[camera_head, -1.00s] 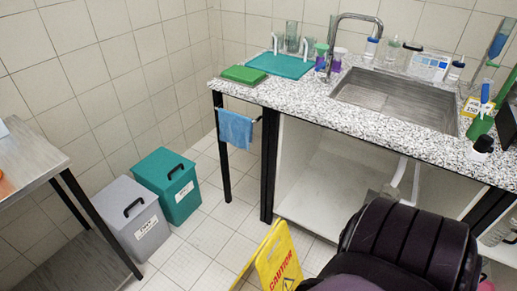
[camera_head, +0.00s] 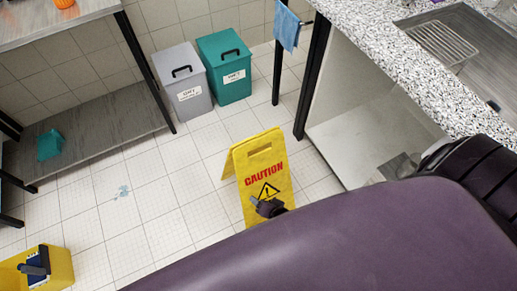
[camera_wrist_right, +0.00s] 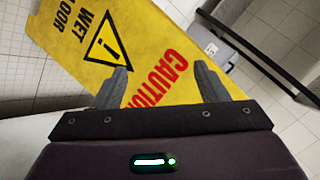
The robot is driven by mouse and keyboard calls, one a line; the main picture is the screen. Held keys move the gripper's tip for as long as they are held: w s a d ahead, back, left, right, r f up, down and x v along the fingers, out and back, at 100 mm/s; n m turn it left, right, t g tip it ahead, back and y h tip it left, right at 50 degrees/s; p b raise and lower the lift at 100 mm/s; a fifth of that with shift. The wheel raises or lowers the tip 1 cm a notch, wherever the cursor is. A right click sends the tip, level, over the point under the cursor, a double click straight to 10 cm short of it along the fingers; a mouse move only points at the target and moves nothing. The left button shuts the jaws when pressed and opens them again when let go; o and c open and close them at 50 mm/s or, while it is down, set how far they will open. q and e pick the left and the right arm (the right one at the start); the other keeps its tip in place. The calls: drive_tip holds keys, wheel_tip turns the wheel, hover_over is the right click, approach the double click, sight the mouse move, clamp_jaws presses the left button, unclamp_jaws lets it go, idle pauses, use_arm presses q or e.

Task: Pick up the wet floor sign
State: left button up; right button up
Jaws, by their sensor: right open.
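The yellow wet floor sign (camera_head: 262,160) stands upright as an A-frame on the tiled floor, with a slot near its top and red CAUTION lettering. My right gripper (camera_head: 268,208) is at the front of its lower panel in the head view, mostly hidden behind my purple arm. In the right wrist view the open gripper (camera_wrist_right: 162,84) has its two fingers apart, and the sign (camera_wrist_right: 150,50) fills the view beyond and between them, tilted. I cannot tell whether the fingers touch it. My left gripper is not in view.
A grey bin (camera_head: 184,82) and a teal bin (camera_head: 224,68) stand behind the sign. The sink counter (camera_head: 365,45) is to the right, a metal table (camera_head: 70,22) to the left. A yellow bucket (camera_head: 60,266) is at lower left. A small wet patch (camera_head: 122,191) lies on open floor.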

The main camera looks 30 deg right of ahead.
drive_tip(key=w+d+r+m+t+h, duration=0.1)
drive_tip(key=w+d+r+m+t, duration=0.25)
drive_tip(key=w+r+m, duration=0.4)
drive_tip(key=m+t+h, duration=0.1)
drive_tip(key=m+t, duration=0.1)
approach(257, 143)
drive_tip(key=w+f, duration=0.2)
drive_tip(key=shift+w+a+r+t+b, duration=0.1)
drive_tip(key=shift+w+t+b, duration=0.1)
drive_tip(key=shift+w, duration=0.3)
drive_tip(key=shift+w+r+t+b, duration=0.1)
drive_tip(key=shift+w+b, duration=0.05)
drive_tip(key=shift+w, duration=0.35)
drive_tip(key=x, duration=0.5)
drive_tip(key=shift+w+d+f, duration=0.1)
drive_tip(key=shift+w+d, duration=0.1)
drive_tip(key=shift+w+f+b, duration=0.15)
drive_tip(key=shift+w+b, duration=0.15)
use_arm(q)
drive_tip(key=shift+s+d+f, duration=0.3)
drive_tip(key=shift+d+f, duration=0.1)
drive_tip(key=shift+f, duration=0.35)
use_arm(e)
clamp_jaws()
